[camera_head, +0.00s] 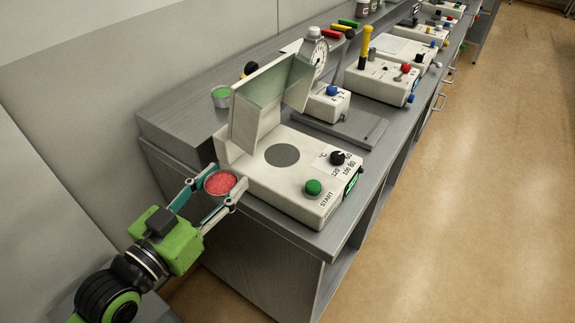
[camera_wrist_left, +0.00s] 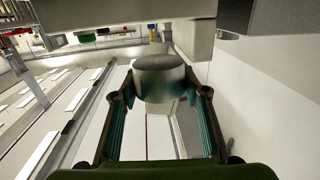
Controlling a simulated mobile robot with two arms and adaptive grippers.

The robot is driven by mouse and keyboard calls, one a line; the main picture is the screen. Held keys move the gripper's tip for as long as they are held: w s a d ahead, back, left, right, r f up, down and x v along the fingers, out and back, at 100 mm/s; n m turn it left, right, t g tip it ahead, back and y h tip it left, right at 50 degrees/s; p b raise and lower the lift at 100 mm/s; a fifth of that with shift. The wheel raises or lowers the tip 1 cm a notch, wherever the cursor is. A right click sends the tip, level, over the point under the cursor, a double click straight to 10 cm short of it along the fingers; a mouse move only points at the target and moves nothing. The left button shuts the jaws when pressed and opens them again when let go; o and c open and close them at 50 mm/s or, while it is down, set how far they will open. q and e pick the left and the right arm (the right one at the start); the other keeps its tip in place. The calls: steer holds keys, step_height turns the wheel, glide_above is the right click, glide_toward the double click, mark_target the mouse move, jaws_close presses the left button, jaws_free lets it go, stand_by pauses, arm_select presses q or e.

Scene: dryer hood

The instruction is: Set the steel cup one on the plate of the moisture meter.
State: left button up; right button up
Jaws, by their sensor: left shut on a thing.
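My left gripper (camera_head: 207,192) is shut on a steel cup (camera_head: 207,188) with red contents (camera_head: 221,183). The cup is upright, held beside the near left edge of the moisture meter (camera_head: 262,185). The left wrist view shows the cup (camera_wrist_left: 158,75) between the fingertips. The meter is a cream box with a green start button (camera_head: 313,187), a black dial and a small green display. Its lid (camera_head: 262,100) stands open, and the round grey plate (camera_head: 282,155) on top is bare. My right gripper does not show.
A cup with green contents (camera_head: 221,97) stands on the bench behind the meter. The raised lid stands at the meter's back left.

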arm_select(q)
steer(key=shift+d+f+m+g+h+b, duration=0.3)
steer(key=shift+f+m+g+h+b, duration=0.25)
steer(key=shift+f, duration=0.2)
steer(key=shift+w+d, duration=0.2)
steer(key=p, duration=0.3)
glide_above(282, 155)
steer(key=v, duration=0.4)
steer(key=shift+a, duration=0.1)
steer(key=shift+w+d+f, duration=0.1)
steer(key=shift+w+d, duration=0.3)
steer(key=shift+w, duration=0.05)
steer(key=x, duration=0.3)
steer(key=shift+f+p, duration=0.3)
steer(key=shift+f, duration=0.45)
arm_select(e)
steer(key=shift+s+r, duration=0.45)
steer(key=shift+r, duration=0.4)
arm_select(q)
steer(key=shift+s, duration=0.1)
